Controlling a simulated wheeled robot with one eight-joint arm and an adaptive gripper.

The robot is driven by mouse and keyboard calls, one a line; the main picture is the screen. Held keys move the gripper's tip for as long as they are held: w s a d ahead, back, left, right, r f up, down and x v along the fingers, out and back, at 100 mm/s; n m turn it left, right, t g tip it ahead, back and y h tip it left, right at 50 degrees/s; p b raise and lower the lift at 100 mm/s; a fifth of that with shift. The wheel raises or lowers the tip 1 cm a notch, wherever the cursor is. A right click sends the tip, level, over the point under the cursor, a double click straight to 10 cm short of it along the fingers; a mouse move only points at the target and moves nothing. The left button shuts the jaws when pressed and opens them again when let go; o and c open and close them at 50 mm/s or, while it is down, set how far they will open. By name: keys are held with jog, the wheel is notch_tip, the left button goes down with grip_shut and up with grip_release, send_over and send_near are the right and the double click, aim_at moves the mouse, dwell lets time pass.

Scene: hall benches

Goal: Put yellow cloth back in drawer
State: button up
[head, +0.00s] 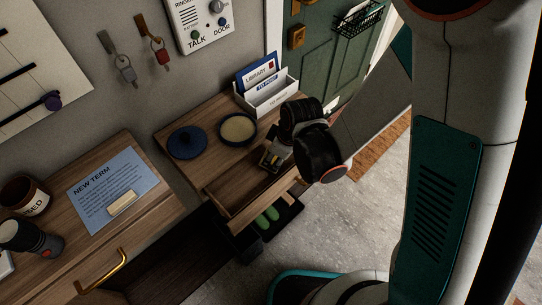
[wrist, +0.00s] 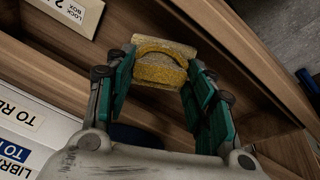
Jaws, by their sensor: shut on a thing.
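My gripper (head: 272,160) hangs over the open wooden drawer (head: 232,183) of the bench in the head view. In the wrist view my gripper's teal fingers (wrist: 160,88) are shut on the yellow cloth (wrist: 160,66), which looks like a folded, speckled piece with a curved edge. In the head view only a small yellowish bit shows between the fingers. Wooden drawer walls (wrist: 235,40) surround the cloth in the wrist view. I cannot tell whether the cloth touches the drawer floor.
On the bench top are a blue lid (head: 187,142), a round dark dish (head: 238,129) and a white letter holder (head: 268,95). A dark bin with green items (head: 268,216) stands below the drawer. A second bench with a blue notice (head: 113,190) is at left.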

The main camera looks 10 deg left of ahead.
jog(key=shift+b+x, duration=0.4)
jog(key=shift+x, duration=0.6)
jog(key=shift+w+a+r+g+h+p, duration=0.2)
jog(key=shift+a+r+g+h+p, duration=0.1)
jog(key=shift+h+p, duration=0.1)
jog(key=shift+w+a+f+g+h+b, duration=0.1)
jog(key=shift+w+a+g+h+b, duration=0.15)
jog(key=shift+g+h+b, duration=0.45)
jog(key=shift+f, duration=0.2)
jog(key=shift+f+b, duration=0.4)
jog(key=shift+f, duration=0.15)
jog(key=o, duration=0.7)
